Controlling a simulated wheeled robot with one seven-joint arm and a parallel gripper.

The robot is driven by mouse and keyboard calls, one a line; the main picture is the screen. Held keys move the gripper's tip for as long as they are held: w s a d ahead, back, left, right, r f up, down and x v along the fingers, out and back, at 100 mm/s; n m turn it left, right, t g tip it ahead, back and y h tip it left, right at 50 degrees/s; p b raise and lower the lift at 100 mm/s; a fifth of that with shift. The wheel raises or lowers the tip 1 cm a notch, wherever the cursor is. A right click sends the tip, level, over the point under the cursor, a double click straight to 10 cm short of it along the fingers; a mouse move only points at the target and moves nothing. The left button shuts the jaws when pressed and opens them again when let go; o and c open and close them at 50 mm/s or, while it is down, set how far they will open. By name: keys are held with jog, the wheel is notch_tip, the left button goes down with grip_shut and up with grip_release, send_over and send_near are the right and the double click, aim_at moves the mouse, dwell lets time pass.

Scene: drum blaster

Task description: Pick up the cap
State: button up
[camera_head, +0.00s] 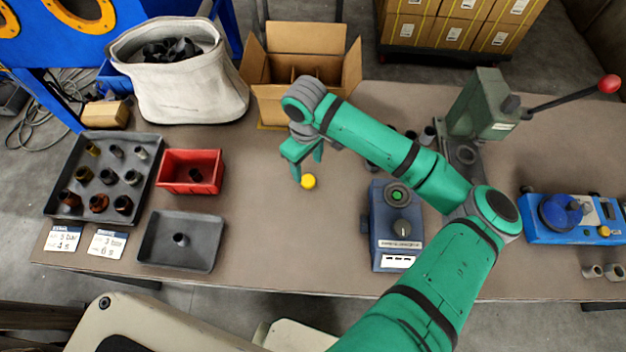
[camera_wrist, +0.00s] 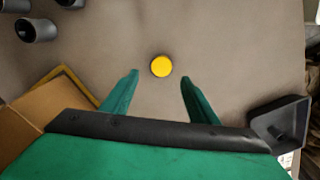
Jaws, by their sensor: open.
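The cap is a small round yellow piece (camera_head: 308,181) lying on the brown table near the middle. It also shows in the wrist view (camera_wrist: 161,66), apart from the fingers and just beyond the gap between their tips. My gripper (camera_head: 308,172) is green, open and empty, above the table close to the cap. In the wrist view its two fingers (camera_wrist: 160,76) stand apart on either side of the cap's line. Nothing hides the cap in the wrist view.
A cardboard box (camera_head: 305,100) stands behind my gripper. A blue control box (camera_head: 393,247) is to the right. A red bin (camera_head: 191,158), a grey tray (camera_head: 208,262) and a tray of fittings (camera_head: 66,214) are left. The table around the cap is clear.

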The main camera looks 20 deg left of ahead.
aim_at(306, 179)
jog(key=shift+w+a+f, duration=0.1)
jog(key=shift+f, duration=3.35)
jog(key=c, duration=1)
jog(key=shift+a, duration=0.15)
jog(key=shift+c, duration=0.5)
